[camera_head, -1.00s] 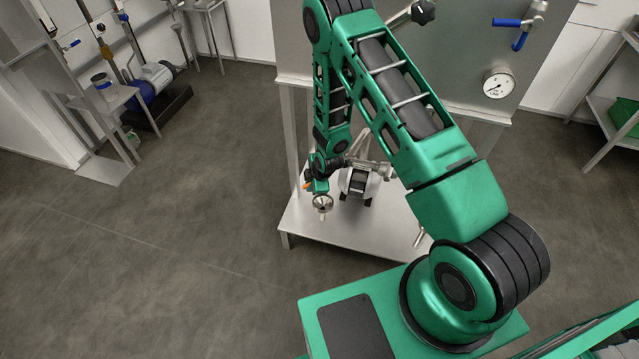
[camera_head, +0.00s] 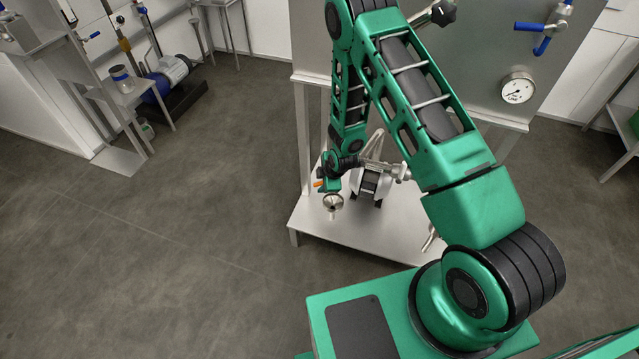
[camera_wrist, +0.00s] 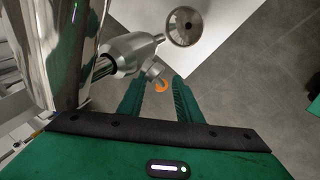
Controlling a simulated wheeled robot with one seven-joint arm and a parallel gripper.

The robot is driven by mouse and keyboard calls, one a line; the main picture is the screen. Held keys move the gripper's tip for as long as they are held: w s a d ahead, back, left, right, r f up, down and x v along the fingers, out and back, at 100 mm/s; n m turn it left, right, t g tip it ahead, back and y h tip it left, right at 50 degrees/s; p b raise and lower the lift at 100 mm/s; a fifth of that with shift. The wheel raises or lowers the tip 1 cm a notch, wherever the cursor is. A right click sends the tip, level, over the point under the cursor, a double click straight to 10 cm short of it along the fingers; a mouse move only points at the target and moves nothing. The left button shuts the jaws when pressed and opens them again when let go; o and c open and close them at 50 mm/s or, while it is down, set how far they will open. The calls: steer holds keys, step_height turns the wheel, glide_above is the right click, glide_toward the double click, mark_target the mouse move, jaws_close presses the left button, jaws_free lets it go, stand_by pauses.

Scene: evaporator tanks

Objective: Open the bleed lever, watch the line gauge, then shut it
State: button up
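A small orange-tipped lever (camera_wrist: 161,86) sits on a steel valve fitting (camera_wrist: 128,52) in the wrist view. The orange tip also shows in the head view (camera_head: 318,183), low beside the steel tank. My gripper (camera_wrist: 157,82) has its two green fingers apart, with the orange tip between or just beyond their ends. I cannot tell whether they touch it. A round white dial gauge (camera_head: 518,89) is on the tank front at right. Its needle is too small to read surely. My arm hides part of the tank and pipework.
A steel funnel-like cup (camera_wrist: 186,26) is just beyond the fitting, above a pale base plate (camera_head: 350,232). A blue-handled valve (camera_head: 535,38) is above the gauge. A pump (camera_head: 165,78) and shelf stand at far left. The floor at left is clear.

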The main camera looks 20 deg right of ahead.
steer(key=v, duration=1)
steer(key=shift+r, duration=0.1)
